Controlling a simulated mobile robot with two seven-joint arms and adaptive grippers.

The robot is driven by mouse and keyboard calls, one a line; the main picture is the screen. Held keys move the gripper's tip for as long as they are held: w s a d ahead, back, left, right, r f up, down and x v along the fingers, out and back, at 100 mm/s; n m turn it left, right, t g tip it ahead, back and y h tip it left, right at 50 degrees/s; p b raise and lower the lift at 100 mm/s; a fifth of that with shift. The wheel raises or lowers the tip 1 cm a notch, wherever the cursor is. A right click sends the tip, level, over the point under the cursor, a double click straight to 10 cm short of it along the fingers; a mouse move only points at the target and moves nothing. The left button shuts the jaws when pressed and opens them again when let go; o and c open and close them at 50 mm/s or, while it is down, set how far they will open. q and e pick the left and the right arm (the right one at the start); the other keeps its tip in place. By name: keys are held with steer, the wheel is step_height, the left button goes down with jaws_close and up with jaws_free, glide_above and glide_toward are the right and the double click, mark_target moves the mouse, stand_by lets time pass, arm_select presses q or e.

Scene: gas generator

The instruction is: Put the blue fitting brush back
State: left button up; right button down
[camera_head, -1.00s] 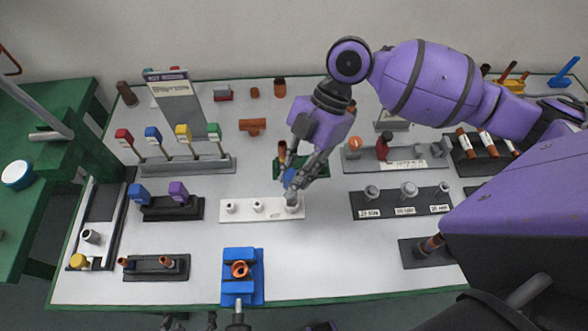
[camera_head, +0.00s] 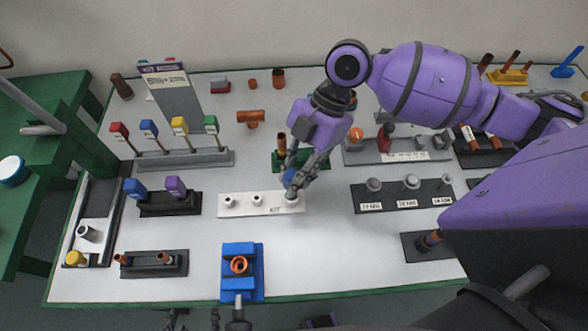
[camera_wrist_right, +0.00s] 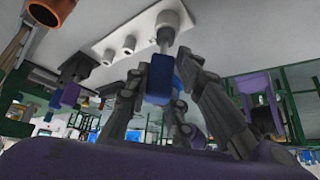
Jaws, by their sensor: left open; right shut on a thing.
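My right gripper (camera_head: 298,187) is shut on a blue brush handle (camera_wrist_right: 159,79), above the right end of the white fitting plate (camera_head: 262,211). In the right wrist view the brush's thin shaft (camera_wrist_right: 165,42) meets the large white fitting (camera_wrist_right: 173,24); I cannot tell how far it is inside. The fingers partly hide the handle in the head view. A black stand (camera_head: 169,211) holds a blue brush (camera_head: 135,188) and a purple brush (camera_head: 176,188). My left gripper (camera_head: 192,322) is open at the bottom edge, mostly cut off.
A blue block (camera_head: 242,287) with a copper ring stands in front. A dark stand (camera_head: 402,202) with grey fittings is to the right.

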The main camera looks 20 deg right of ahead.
steer(key=shift+f, duration=0.7)
steer(key=shift+f, duration=0.1)
steer(key=c, duration=1.5)
jaws_free()
steer(key=shift+o, duration=0.2)
steer(key=v, duration=1.2)
